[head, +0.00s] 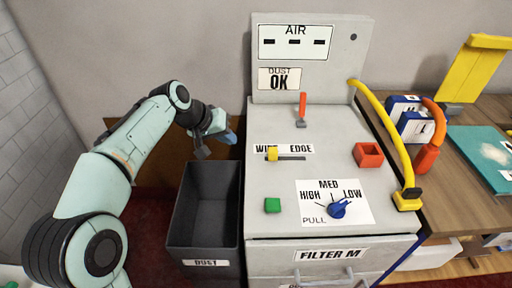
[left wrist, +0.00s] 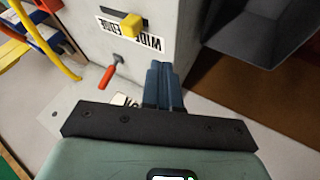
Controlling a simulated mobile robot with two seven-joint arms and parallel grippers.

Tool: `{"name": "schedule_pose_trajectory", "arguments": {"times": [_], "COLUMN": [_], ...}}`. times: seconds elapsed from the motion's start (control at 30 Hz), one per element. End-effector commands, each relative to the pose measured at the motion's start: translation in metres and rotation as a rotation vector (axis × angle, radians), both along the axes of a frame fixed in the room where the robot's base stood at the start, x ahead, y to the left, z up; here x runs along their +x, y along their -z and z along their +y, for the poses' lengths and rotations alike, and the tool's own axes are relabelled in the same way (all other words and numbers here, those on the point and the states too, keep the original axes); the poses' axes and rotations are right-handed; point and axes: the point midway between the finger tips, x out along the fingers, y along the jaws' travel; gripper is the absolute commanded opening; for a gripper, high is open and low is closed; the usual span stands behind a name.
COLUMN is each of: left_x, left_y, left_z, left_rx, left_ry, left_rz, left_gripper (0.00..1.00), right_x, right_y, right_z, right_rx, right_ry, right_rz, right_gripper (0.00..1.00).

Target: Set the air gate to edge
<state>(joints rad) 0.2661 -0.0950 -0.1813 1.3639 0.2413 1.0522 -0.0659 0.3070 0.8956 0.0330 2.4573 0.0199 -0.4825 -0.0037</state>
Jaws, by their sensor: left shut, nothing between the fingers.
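The air gate is a yellow slider knob (head: 272,153) in a dark slot on the grey machine top. It sits at the slot's left end, under the WIDE side of the "WIDE EDGE" label (head: 301,148); the slot runs right toward EDGE. The yellow knob also shows at the top of the left wrist view (left wrist: 131,25). My left gripper (head: 226,135) is left of the machine, above the dust bin and apart from the knob. Its blue fingers (left wrist: 165,85) are shut together and empty. My right gripper is not in view.
A red lever (head: 302,106) stands behind the slot. A blue dial (head: 338,208), a green button (head: 272,205) and a red square holder (head: 368,155) surround it. A yellow hose (head: 388,130) arches at right. The open dust bin (head: 203,250) stands left of the machine.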

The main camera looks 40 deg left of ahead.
Motion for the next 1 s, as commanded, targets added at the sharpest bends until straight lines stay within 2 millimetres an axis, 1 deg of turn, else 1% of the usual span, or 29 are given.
{"name": "schedule_pose_trajectory", "arguments": {"times": [0.17, 0.5, 0.57, 0.73, 0.83, 1.0], "left_x": [0.01, 0.052, 0.059, 0.076, 0.081, 0.085], "left_y": [0.016, 0.074, 0.083, 0.081, 0.08, 0.08], "left_z": [-0.002, -0.011, -0.012, -0.032, -0.038, -0.043], "left_rx": [-0.001, -0.001, -0.001, -0.001, 0.0, 0.0], "left_ry": [0.001, 0.002, 0.001, 0.005, 0.002, 0.0], "left_rz": [0.003, 0.005, 0.004, -0.001, 0.0, 0.0], "left_gripper": [0.0, 0.0, 0.0, 0.0, 0.0, 0.0], "right_x": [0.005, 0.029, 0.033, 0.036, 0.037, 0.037], "right_y": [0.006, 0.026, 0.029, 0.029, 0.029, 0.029], "right_z": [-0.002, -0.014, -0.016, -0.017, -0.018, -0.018], "right_rx": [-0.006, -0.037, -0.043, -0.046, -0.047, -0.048], "right_ry": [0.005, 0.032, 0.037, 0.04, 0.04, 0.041], "right_rz": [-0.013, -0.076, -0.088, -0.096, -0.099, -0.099], "right_gripper": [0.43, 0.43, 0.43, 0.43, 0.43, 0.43]}}
